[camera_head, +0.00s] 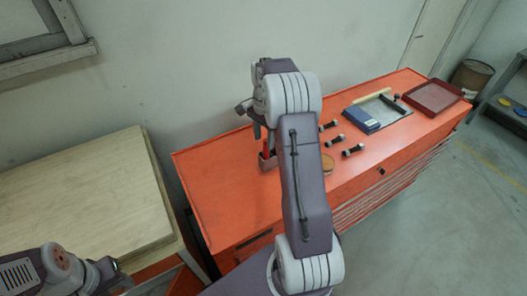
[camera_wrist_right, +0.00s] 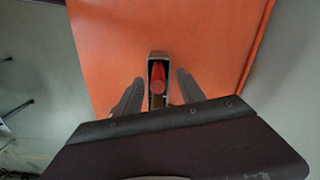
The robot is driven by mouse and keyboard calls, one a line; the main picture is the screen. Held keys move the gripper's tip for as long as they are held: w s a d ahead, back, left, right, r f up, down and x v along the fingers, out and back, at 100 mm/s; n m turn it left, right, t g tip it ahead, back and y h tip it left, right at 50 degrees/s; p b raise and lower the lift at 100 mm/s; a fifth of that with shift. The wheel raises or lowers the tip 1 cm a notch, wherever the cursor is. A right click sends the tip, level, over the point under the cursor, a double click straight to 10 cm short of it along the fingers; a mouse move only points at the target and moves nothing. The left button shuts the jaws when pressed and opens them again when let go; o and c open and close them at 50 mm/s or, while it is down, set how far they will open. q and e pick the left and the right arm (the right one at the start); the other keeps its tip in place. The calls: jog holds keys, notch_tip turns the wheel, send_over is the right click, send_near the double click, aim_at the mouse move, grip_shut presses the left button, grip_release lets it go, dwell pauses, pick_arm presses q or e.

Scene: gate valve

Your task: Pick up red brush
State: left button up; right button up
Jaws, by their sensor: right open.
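In the head view the red brush (camera_head: 266,146) is a small red upright piece in the holder (camera_head: 267,162), partly hidden by my right arm. My right gripper (camera_head: 248,119) is open above it. In the right wrist view its fingers lie left and right of the holder, apart from it. My left arm's end (camera_head: 108,271) is at the lower left; its fingers are not clear.
On the orange cabinet (camera_head: 215,185) lie several dark bolts (camera_head: 335,140), a blue box (camera_head: 361,119), a grey tray (camera_head: 385,112) and a dark red tray (camera_head: 433,97). A wooden table (camera_head: 80,200) stands at left. The cabinet's left top is clear.

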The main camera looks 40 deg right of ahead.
aim_at(266, 154)
jog(key=shift+a+f, duration=0.1)
jog(key=shift+f, duration=0.1)
jog(key=f, duration=0.1)
jog(key=d+f+p, duration=0.1)
jog(key=f, duration=0.2)
jog(key=shift+s+d+f+p, duration=0.15)
jog(key=shift+s+f+p, duration=0.05)
jog(key=shift+s+p, duration=0.2)
jog(key=shift+w+f, duration=0.1)
jog(key=shift+f, duration=0.15)
jog(key=shift+w+a, duration=0.15)
jog(key=shift+a, duration=0.1)
jog(key=c, duration=1)
pick_arm(q)
jog(key=shift+s+d+r, duration=0.1)
jog(key=shift+d+r, duration=0.1)
jog(key=shift+r, duration=0.3)
jog(key=shift+s+d+r, duration=0.1)
jog(key=shift+d+r, duration=0.05)
jog(key=shift+r, duration=0.3)
pick_arm(e)
jog(key=shift+d, duration=0.1)
grip_shut()
